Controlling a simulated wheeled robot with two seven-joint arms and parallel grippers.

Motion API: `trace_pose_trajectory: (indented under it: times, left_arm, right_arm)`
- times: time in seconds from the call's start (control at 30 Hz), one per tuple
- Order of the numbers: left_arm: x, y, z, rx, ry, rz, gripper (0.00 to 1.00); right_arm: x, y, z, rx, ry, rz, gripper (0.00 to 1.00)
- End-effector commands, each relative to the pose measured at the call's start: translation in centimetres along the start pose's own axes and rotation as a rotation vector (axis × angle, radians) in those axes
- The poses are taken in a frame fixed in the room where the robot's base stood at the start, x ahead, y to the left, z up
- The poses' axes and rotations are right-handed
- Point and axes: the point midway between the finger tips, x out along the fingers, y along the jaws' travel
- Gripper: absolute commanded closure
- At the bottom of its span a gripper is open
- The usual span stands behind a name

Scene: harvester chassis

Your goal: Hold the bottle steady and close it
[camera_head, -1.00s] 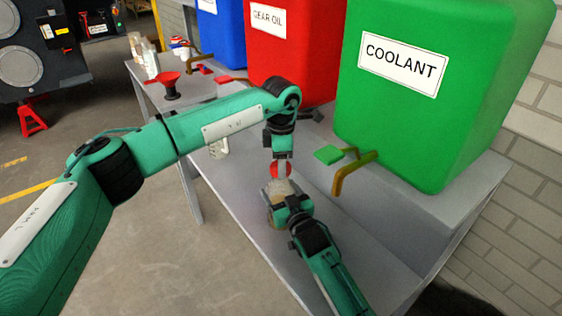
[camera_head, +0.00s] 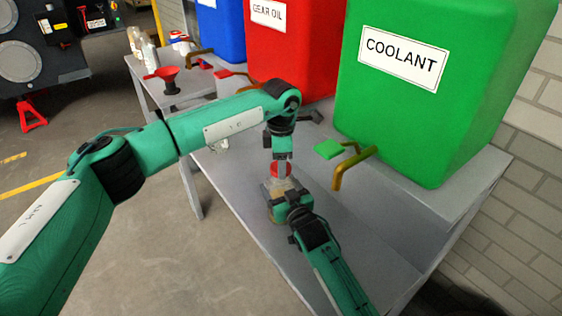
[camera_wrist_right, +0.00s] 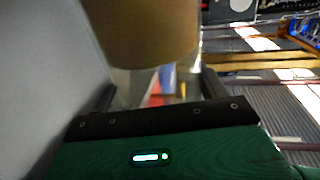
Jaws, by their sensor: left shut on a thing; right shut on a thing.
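A tan, cloudy bottle (camera_head: 271,211) stands on the grey bench below the coolant tank, partly hidden by my right gripper. A red cap (camera_head: 281,171) is at the bottle's top. My left gripper (camera_head: 282,164) reaches down from above and is shut on the red cap. My right gripper (camera_head: 279,196) comes from the front and is shut on the bottle's body. In the right wrist view the bottle (camera_wrist_right: 150,35) fills the top middle, close to the gripper. Whether the cap is seated on the neck is hidden.
The grey bench (camera_head: 345,245) is clear to the right of the bottle. A brass tap (camera_head: 342,172) with a green handle (camera_head: 328,150) juts out close by from the green coolant tank (camera_head: 425,110). A red funnel (camera_head: 171,82) and several small bottles stand at the far end.

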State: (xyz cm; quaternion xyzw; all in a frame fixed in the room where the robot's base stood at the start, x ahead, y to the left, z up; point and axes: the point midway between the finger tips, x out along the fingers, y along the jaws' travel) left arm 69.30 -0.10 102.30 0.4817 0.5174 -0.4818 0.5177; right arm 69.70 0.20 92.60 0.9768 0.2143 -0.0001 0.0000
Motion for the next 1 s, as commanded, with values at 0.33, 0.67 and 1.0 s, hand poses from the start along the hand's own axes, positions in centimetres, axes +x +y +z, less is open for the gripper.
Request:
trace_pose_trajectory:
  times: [0.33,0.67,1.0]
  left_arm:
    - [0.77,-0.01,0.0,0.0,0.0,0.0,0.72]
    - [0.94,0.01,-0.01,0.074,0.0,0.001,0.72]
    - [0.94,-0.02,-0.05,0.606,0.001,0.001,0.72]
  right_arm:
    - [-0.01,0.02,0.05,0.0,-0.001,0.0,0.66]
    - [-0.01,0.02,0.05,0.0,-0.001,0.0,0.89]
    - [-0.01,0.02,0.06,0.0,-0.001,0.0,0.89]
